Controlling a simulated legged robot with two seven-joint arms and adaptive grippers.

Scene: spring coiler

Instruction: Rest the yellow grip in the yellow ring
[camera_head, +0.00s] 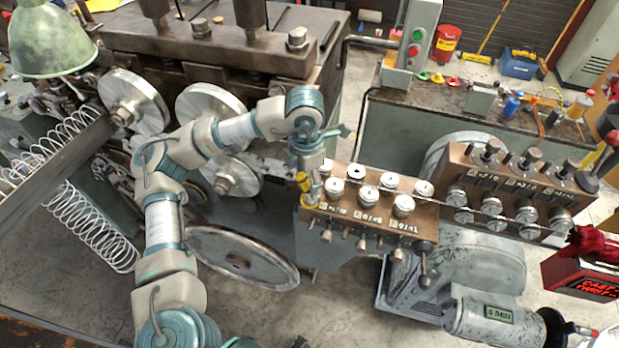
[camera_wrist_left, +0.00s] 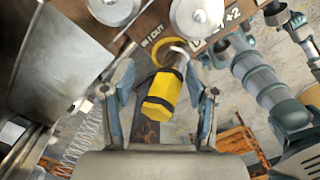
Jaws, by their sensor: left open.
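The yellow grip (camera_head: 305,183) is a short yellow piece with dark bands at the left end of the brown console. In the left wrist view the yellow grip (camera_wrist_left: 160,96) has a metal upper end. The yellow ring (camera_wrist_left: 179,50) shows behind that end, at the console's edge; I cannot tell whether the grip rests in it. My left gripper (camera_wrist_left: 160,78) is open, its fingers on either side of the grip with gaps visible. In the head view my left gripper (camera_head: 311,160) is above the grip. My right gripper's jaws are not clear; jointed teal-and-grey links (camera_wrist_left: 262,84) show at the right.
The brown console (camera_head: 345,210) carries several round metal rollers and front levers. A large wheel (camera_head: 240,255) and the coiling machine (camera_head: 215,45) stand close to my left arm. A second roller block (camera_head: 520,190) is on the right. A grey button box (camera_head: 412,40) rises behind.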

